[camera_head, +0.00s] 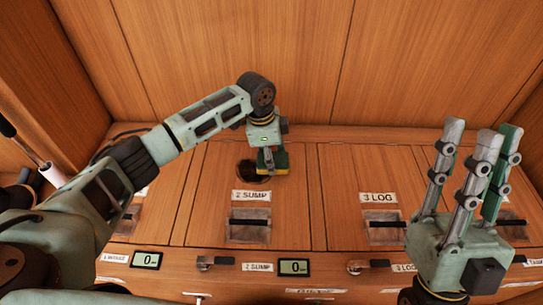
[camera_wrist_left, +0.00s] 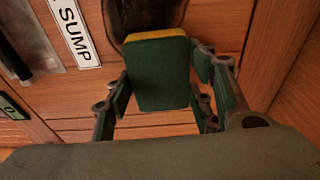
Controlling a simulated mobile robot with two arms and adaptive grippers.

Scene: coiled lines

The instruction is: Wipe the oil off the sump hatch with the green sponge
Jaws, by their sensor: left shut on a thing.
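The sponge (camera_head: 283,163), green on one face with a yellow layer, is held in my left gripper (camera_head: 267,160) over the wooden hatch labelled "2 SUMP" (camera_head: 212,190). The left wrist view shows the sponge (camera_wrist_left: 157,78) between the fingers of my left gripper (camera_wrist_left: 160,88). A dark brown oil patch (camera_head: 246,170) lies on the hatch, just left of the sponge and partly hidden by the gripper. It also shows beyond the sponge in the left wrist view (camera_wrist_left: 122,18). I cannot tell whether the sponge touches the hatch. My right gripper (camera_head: 478,145) is empty and open, fingers up.
The hatch has a recessed dark handle (camera_head: 249,222) below its label. The "3 LOG" hatch (camera_head: 360,165) is to the right. A front strip carries small displays (camera_head: 294,268) and black-handled levers (camera_head: 216,261). A wooden wall (camera_head: 300,60) closes the back.

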